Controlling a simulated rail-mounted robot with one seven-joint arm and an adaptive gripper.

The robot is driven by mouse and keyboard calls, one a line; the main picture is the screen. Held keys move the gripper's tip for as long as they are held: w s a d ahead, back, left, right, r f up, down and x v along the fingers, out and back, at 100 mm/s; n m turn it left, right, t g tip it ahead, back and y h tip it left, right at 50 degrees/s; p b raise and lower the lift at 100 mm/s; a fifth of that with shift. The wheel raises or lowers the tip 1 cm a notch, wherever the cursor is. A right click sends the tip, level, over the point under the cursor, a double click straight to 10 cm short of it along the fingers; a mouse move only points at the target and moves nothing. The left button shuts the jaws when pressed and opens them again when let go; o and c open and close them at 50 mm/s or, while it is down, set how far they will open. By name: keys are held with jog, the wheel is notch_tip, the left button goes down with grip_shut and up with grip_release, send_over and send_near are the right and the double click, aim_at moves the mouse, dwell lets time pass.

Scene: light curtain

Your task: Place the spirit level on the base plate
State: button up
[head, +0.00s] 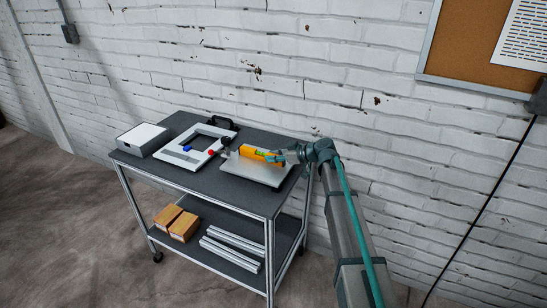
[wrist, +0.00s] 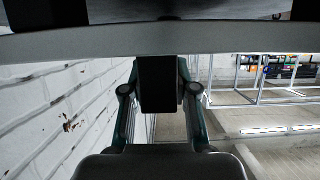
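The orange spirit level (head: 260,154), with a greenish vial, lies flat over the grey base plate (head: 253,173) on the cart's right part. Whether it touches the plate or is slightly above cannot be told. My gripper (head: 282,156) is at its right end, reaching in from the right. In the wrist view, the fingers of my gripper (wrist: 160,75) close on both sides of a dark block, which seems to be the end of the spirit level (wrist: 160,88). The plate's edge (wrist: 100,42) seems to cross just beyond. The fingertips are partly hidden.
On the dark cart top (head: 230,190) stand a white box (head: 143,138) at left and a white frame (head: 177,153) with a square opening. A brick wall (head: 250,60) rises behind.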

jog(key=shift+o, duration=1.1)
